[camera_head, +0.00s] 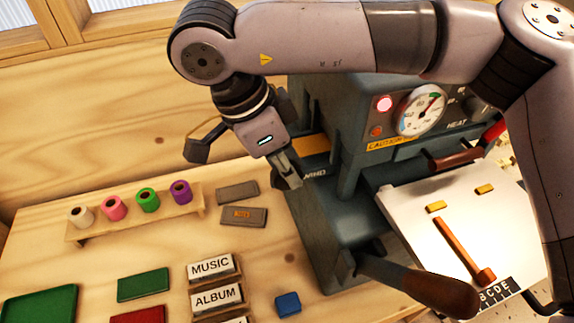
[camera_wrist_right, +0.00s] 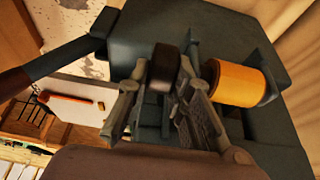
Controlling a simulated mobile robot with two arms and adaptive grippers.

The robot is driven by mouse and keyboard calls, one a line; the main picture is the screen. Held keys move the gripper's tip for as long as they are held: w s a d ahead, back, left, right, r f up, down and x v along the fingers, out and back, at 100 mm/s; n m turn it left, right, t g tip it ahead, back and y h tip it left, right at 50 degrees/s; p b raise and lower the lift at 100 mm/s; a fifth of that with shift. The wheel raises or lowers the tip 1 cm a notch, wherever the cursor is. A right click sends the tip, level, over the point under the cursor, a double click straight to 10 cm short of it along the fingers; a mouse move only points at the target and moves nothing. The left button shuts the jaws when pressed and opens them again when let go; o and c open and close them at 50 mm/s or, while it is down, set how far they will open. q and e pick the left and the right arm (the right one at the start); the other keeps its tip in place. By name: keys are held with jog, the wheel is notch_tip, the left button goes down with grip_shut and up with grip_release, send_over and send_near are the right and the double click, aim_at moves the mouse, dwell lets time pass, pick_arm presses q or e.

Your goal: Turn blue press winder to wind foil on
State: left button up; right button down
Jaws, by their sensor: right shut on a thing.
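The blue-grey press (camera_head: 350,200) stands at the right of the workbench, with a gauge (camera_head: 421,111) on its front. My right gripper (camera_head: 289,178) is at the press's left side, beside the "WIND" lettering (camera_head: 315,173). In the right wrist view its fingers (camera_wrist_right: 163,95) are shut around the dark winder knob (camera_wrist_right: 163,66). A gold foil roll (camera_wrist_right: 236,84) is mounted on the press beside the fingers. In the head view my gripper and arm hide the knob and most of the roll. My left gripper is not in view.
A wooden rack (camera_head: 138,222) holds white, pink, green and purple foil rolls. MUSIC (camera_head: 212,268) and ALBUM (camera_head: 218,296) blocks, green and red pieces and a blue block (camera_head: 288,304) lie on the bench. A press lever with a wooden grip (camera_head: 440,292) juts out in front.

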jog(key=y+b, duration=0.2)
jog(key=b, duration=0.1)
jog(key=g+y+b, duration=0.1)
jog(key=b, duration=0.1)
jog(key=shift+w+d+f+y, duration=0.15)
jog(key=shift+d+f+y, duration=0.15)
jog(key=shift+d, duration=0.05)
jog(key=shift+d+g+y+b, duration=0.1)
jog(key=shift+g+y+b, duration=0.2)
jog(key=shift+y+b, duration=0.7)
jog(key=shift+r+y+b, duration=0.1)
jog(key=shift+y+b, duration=0.3)
jog(key=shift+b, duration=0.2)
jog(key=c, duration=1.4)
grip_release()
jog(key=shift+c, duration=0.2)
jog(key=shift+d+r, duration=0.1)
jog(key=shift+r, duration=0.05)
jog(key=v, duration=1.1)
jog(key=shift+w+r, duration=0.25)
jog(key=shift+r, duration=0.1)
